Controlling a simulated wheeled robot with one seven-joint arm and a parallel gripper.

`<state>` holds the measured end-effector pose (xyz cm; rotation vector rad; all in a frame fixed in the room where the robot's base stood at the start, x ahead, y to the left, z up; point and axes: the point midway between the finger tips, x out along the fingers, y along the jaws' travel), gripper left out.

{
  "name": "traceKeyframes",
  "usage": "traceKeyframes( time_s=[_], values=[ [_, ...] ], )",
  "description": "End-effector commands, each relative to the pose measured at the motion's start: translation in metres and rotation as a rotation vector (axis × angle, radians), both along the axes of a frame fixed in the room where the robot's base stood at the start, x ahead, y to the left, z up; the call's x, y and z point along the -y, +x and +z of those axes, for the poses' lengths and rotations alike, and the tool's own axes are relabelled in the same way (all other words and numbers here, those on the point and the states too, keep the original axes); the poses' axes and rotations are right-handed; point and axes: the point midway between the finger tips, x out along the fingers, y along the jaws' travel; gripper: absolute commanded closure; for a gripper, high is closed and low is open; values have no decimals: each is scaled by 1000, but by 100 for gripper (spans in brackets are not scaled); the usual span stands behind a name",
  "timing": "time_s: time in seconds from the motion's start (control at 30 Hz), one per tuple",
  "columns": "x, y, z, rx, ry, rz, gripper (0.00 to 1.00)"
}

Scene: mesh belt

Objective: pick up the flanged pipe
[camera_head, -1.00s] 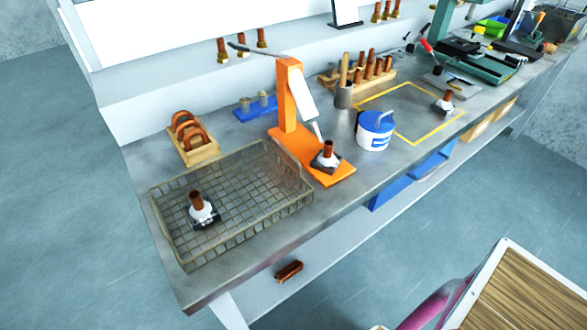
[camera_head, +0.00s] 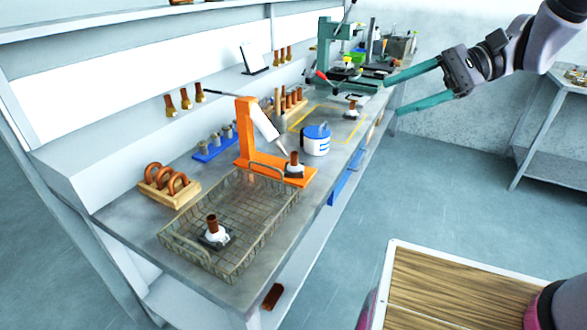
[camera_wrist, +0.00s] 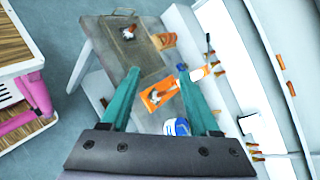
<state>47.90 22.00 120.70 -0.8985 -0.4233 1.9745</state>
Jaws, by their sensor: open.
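Three look-alike flanged pipes, brown tubes on white and dark bases, stand upright on the bench. One flanged pipe (camera_head: 213,229) is in the wire mesh basket (camera_head: 246,262). A second flanged pipe (camera_head: 294,164) is on the foot of the orange stand (camera_head: 246,130). A third flanged pipe (camera_head: 352,109) is inside the yellow outline. My gripper (camera_head: 394,97) is open and empty, raised at the right, with long teal fingers. In the wrist view my gripper (camera_wrist: 158,72) points toward the bench, well apart from the basket (camera_wrist: 103,30).
A blue-lidded white tub (camera_head: 316,142) stands beside the orange stand. A wooden rack of brown rings (camera_head: 167,187) and a blue tray (camera_head: 214,146) lie along the back. A wood-topped cart (camera_head: 450,285) is in front. Floor between cart and bench is clear.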

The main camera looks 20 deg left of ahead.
Motion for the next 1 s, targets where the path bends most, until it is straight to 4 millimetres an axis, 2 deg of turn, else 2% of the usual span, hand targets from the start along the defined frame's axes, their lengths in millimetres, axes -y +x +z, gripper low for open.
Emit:
traceKeyframes(
  time_s=[0.03,0.1,0.27,0.4,0.53,0.7,0.83,1.0],
  values=[
    [-18,1,-11,-83,49,-13,38],
    [-41,6,-22,-183,122,-51,38],
    [-88,21,-59,-394,259,-181,38],
    [-119,35,-108,-551,338,-345,38],
    [-136,43,-162,-656,368,-518,38],
    [-142,46,-222,-725,362,-701,38],
    [-142,45,-248,-741,352,-776,38],
    [-159,50,-256,-743,350,-799,38]
  ],
)
